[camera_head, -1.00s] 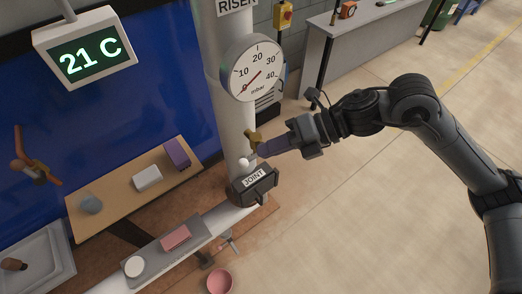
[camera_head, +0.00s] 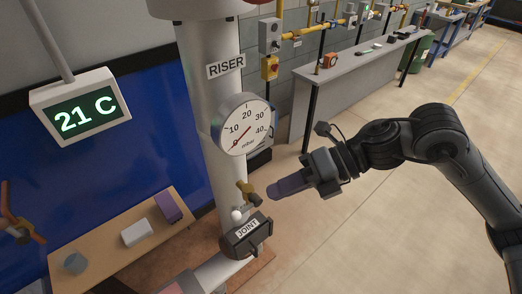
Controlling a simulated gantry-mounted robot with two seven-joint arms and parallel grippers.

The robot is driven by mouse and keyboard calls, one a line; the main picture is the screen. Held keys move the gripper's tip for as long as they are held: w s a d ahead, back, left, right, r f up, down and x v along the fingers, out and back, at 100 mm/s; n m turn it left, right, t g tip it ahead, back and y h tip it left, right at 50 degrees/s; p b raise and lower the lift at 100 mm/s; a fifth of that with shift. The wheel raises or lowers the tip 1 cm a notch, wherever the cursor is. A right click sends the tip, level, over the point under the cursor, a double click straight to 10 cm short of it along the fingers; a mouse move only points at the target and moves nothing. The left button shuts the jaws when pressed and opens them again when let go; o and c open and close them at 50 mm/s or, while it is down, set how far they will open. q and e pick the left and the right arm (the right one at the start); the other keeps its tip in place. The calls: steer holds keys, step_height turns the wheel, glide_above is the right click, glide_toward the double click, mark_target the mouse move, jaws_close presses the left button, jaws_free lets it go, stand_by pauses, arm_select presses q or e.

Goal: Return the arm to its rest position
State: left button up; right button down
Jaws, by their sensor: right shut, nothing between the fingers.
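My right gripper (camera_head: 285,189) comes in from the right on its dark grey arm. Its purple fingers are shut with nothing between them and point left toward the riser pipe. The fingertips are a little right of a brass valve (camera_head: 247,191), with a visible gap between them. My left gripper is not in view.
The white riser pipe (camera_head: 218,115) carries a round gauge (camera_head: 243,124) and a dark joint block (camera_head: 246,236). A wooden table (camera_head: 98,240) with a purple box (camera_head: 167,207), a white block (camera_head: 137,232) and a grey cup (camera_head: 75,263) stands left. Open floor (camera_head: 400,235) lies below the arm.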

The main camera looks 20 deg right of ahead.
steer(key=s+a+f+m+y, duration=0.3)
steer(key=s+a+f+m, duration=0.15)
steer(key=a+f, duration=0.4)
steer(key=s+a+f+m+y, duration=0.2)
steer(key=s+a+f+m, duration=0.2)
steer(key=s+a+f, duration=0.45)
steer(key=w+d+f+m+t+h, duration=0.5)
steer(key=d+f+m+t+h, duration=0.45)
steer(key=m, duration=0.65)
steer(key=s+d+f+m+g+h+p, duration=0.1)
steer(key=s+d+f+m+g+h, duration=0.3)
steer(key=d, duration=0.3)
steer(key=s+d+f+m+g+h, duration=0.3)
steer(key=s+d+m+g, duration=0.2)
steer(key=d+m, duration=0.1)
step_height(320, 180, up, 30)
steer(key=p, duration=2.9)
steer(key=shift+p, duration=0.4)
